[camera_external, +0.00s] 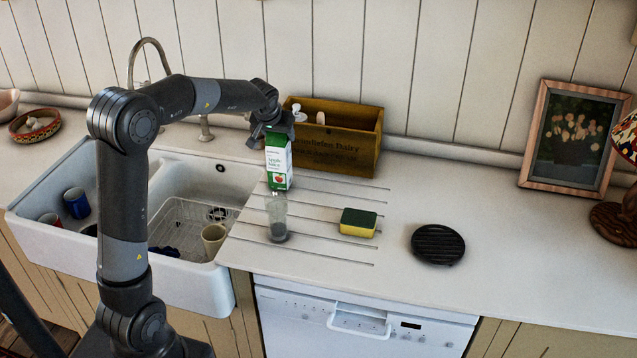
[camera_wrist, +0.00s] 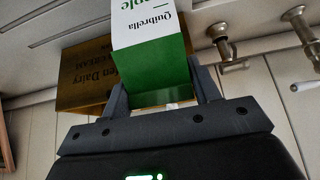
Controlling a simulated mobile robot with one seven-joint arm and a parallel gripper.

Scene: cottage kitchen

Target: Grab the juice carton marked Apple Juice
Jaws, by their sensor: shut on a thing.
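The Apple Juice carton (camera_external: 278,163) is green and white with a red apple on its front. It is upright in the external view, in front of the wooden crate and behind a clear glass. My gripper (camera_external: 273,130) is at its top end, shut on it. In the wrist view the carton (camera_wrist: 155,55) sits between the two dark fingers of my gripper (camera_wrist: 164,95), one on each side. Whether the carton's base touches the counter is hard to tell.
A wooden crate (camera_external: 345,153) stands against the wall. A glass (camera_external: 277,219), a yellow-green sponge (camera_external: 358,223) and a black round trivet (camera_external: 438,244) are on the counter. The white sink (camera_external: 165,262) with cups is at left. The counter's right part is mostly clear.

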